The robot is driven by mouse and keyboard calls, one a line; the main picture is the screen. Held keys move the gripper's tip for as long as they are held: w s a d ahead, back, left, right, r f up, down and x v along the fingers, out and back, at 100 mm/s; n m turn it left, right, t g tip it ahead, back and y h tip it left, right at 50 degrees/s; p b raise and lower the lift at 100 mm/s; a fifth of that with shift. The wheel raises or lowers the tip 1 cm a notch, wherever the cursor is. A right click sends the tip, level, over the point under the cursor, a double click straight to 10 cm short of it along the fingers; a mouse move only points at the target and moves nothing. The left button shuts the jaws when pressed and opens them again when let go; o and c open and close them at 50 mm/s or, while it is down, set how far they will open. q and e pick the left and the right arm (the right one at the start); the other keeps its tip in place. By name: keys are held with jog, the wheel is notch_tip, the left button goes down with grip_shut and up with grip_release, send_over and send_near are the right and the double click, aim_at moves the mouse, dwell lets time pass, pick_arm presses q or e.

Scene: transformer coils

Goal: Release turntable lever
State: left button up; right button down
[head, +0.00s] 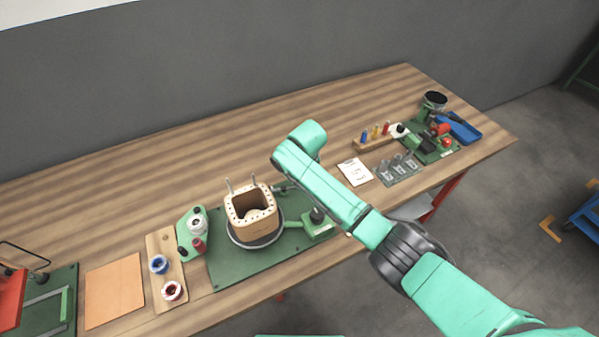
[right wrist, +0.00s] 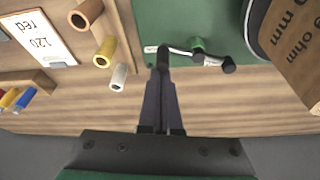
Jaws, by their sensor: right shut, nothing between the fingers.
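The turntable (head: 233,239) is a dark round disc on a green base plate (head: 225,270), with a square wooden coil former (head: 252,205) on it. In the right wrist view the lever (right wrist: 190,54) is a thin bar with a black knob and a green part, lying over the green plate beside the dark disc. My right gripper (right wrist: 162,68) is shut and empty, its fingertips at the lever's left part; I cannot tell whether they touch. In the head view my right arm hides most of this gripper. My left gripper is not in view.
Coloured cylinders (right wrist: 103,52) and a label card (right wrist: 38,37) lie beside the green plate in the right wrist view. In the head view a spool board (head: 165,270) stands left, and a green fixture (head: 318,222) stands right of the turntable. The table's back is clear.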

jog(key=b+v, duration=0.1)
jog(key=v, duration=1.3)
jog(key=shift+r, duration=0.3)
jog(key=shift+s+f, duration=0.1)
jog(key=shift+s, duration=0.05)
